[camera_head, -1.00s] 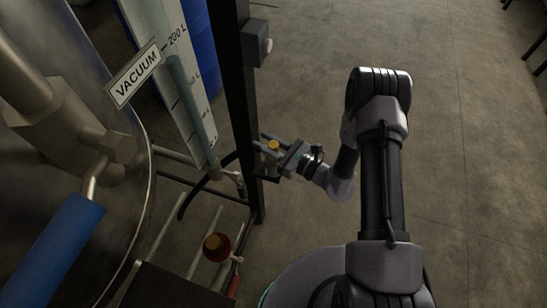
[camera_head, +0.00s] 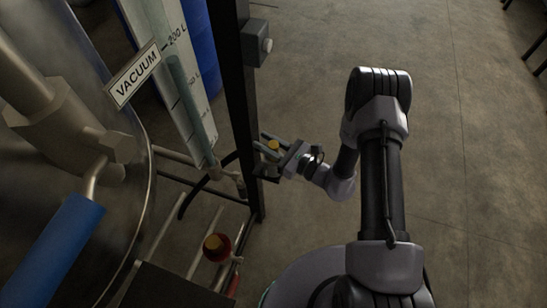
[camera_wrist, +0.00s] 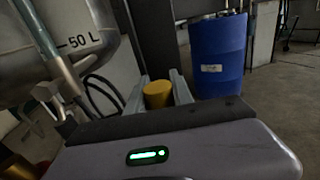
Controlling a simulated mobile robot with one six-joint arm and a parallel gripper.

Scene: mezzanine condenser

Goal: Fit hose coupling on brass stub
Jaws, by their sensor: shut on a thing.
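My gripper (camera_head: 268,147) is left of centre in the head view, beside a dark upright post. It is shut on a short yellow cylinder (camera_head: 273,145), which looks like the hose coupling. In the wrist view the yellow cylinder (camera_wrist: 158,94) sits upright between the two grey fingers (camera_wrist: 160,84). Its underside is hidden by my gripper body. A red round fitting (camera_head: 224,254) with a brass-coloured centre (camera_head: 212,242) stands lower left in the head view, apart from my gripper. I cannot tell whether this centre is the brass stub.
The dark post (camera_head: 236,100) stands close to my gripper. A black hose (camera_head: 187,203) and thin pipes run left of it. A steel vessel (camera_head: 110,235) with a blue-sleeved handle (camera_head: 55,250) fills the left. A blue drum (camera_wrist: 220,55) stands beyond. Floor at right is clear.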

